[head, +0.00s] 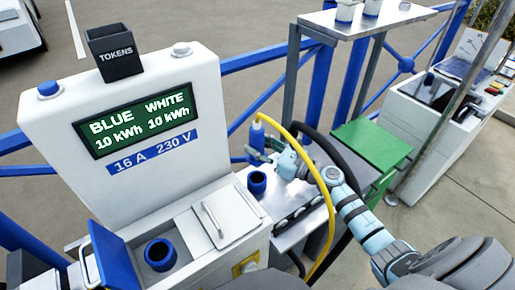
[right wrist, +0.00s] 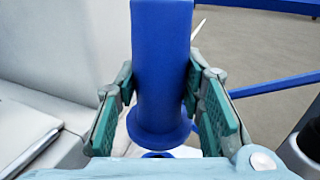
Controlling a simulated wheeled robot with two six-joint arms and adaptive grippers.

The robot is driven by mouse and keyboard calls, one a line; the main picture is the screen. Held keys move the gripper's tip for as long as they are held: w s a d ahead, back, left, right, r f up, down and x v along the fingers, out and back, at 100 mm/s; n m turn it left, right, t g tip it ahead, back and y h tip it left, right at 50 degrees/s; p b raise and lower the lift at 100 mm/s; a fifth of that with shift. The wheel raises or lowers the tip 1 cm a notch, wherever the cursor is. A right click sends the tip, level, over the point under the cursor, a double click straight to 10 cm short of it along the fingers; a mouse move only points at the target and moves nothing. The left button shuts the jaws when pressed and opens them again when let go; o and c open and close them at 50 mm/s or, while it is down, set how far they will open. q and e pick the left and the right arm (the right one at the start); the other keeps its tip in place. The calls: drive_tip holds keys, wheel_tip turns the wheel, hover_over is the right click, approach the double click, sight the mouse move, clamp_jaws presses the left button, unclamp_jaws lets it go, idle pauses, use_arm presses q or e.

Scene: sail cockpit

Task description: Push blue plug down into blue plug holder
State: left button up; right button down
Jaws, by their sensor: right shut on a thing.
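The blue plug (head: 257,138) is upright, with a yellow cable (head: 332,215) running from its top. My right gripper (head: 267,157) is shut on it; the right wrist view shows the blue plug (right wrist: 160,65) between the green finger pads. A blue cup-like holder (head: 257,184) stands on the metal shelf beside the pedestal, below the plug in the picture. In the right wrist view a sliver of blue shows under the plug's flange, mostly hidden. Another round blue socket (head: 160,254) is in the pedestal top, its blue lid (head: 113,257) open. My left gripper is not in view.
The white pedestal (head: 65,150) has a display and a black tokens box (head: 114,53). A closed white cover (head: 222,217) lies right of the open socket. A black hose (head: 325,145) loops by my right arm. A green panel (head: 372,143) and blue railings stand behind.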

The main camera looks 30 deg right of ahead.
sight(258, 166)
wheel_tip(258, 166, down, 6)
drive_tip(key=b, duration=0.4)
drive_tip(key=shift+r, duration=0.45)
drive_tip(key=shift+f, duration=0.1)
drive_tip(key=shift+f+b, duration=0.75)
drive_tip(key=shift+b, duration=0.3)
drive_tip(key=shift+f+b, duration=0.9)
drive_tip(key=shift+b, duration=0.05)
drive_tip(key=shift+f, duration=0.1)
